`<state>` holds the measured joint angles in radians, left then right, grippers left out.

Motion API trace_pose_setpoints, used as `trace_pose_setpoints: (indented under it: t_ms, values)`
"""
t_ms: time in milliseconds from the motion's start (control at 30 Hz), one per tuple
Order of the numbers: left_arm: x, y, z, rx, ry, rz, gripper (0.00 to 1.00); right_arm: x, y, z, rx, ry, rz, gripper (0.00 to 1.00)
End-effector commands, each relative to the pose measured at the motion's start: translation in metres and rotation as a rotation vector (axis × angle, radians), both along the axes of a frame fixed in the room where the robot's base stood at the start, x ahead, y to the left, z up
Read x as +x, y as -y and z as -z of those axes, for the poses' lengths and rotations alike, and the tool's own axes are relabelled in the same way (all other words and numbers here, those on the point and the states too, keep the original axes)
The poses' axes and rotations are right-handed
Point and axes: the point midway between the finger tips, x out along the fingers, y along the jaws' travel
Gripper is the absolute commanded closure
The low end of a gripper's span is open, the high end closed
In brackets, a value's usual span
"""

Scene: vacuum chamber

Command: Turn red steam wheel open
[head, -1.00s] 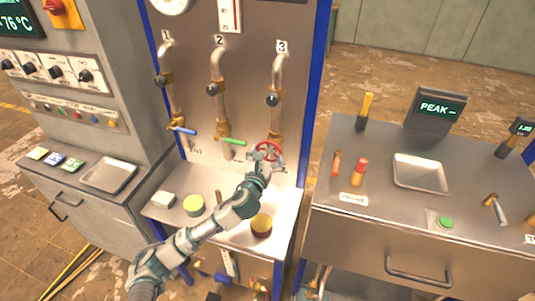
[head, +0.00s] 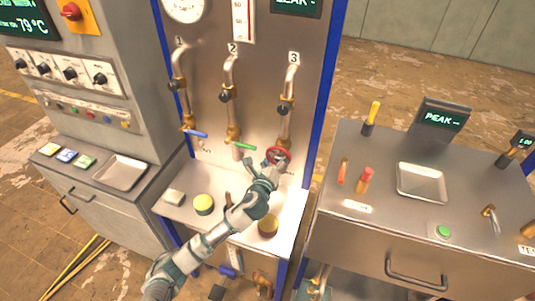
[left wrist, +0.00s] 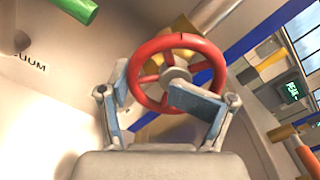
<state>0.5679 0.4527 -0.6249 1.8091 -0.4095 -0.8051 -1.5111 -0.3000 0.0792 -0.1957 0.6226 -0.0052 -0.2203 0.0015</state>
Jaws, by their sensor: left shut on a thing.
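The red steam wheel (head: 277,155) sits on the third pipe (head: 287,120), low on the steel panel. In the left wrist view the wheel (left wrist: 177,72) fills the middle, with its spokes and grey hub showing. My left gripper (left wrist: 155,90) is at the near side of the wheel, one finger at its left rim and the other across its lower right. It is shut on the wheel's rim. In the head view my left gripper (head: 268,172) covers the wheel's lower part. My right gripper is not in view.
A green handle (head: 240,145) and a blue handle (head: 196,133) are on the pipes to the left. A yellow-topped round block (head: 203,204) and a brown one (head: 268,225) stand on the shelf below. A bench with a steel tray (head: 421,182) is at the right.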

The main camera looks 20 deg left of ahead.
Motion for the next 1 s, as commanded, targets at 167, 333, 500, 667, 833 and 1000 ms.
trace_pose_setpoints:
  t_ms: [167,333,500,667,833,1000]
  values:
    - [-0.003,0.013,-0.011,-0.179,0.012,0.032,0.68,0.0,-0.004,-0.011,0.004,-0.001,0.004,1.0]
    - [-0.004,0.012,-0.012,-0.341,0.011,0.03,0.68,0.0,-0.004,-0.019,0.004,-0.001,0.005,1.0]
    - [-0.004,0.009,-0.015,-0.502,0.01,0.028,0.67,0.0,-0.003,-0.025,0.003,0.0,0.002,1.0]
    - [-0.004,0.007,-0.016,-0.643,0.008,0.025,0.67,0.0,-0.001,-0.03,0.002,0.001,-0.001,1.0]
    - [-0.003,0.005,-0.017,-0.768,0.006,0.023,0.67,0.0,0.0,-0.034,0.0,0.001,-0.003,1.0]
    - [-0.003,0.002,-0.016,-0.858,0.004,0.022,0.67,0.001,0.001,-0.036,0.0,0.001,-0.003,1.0]
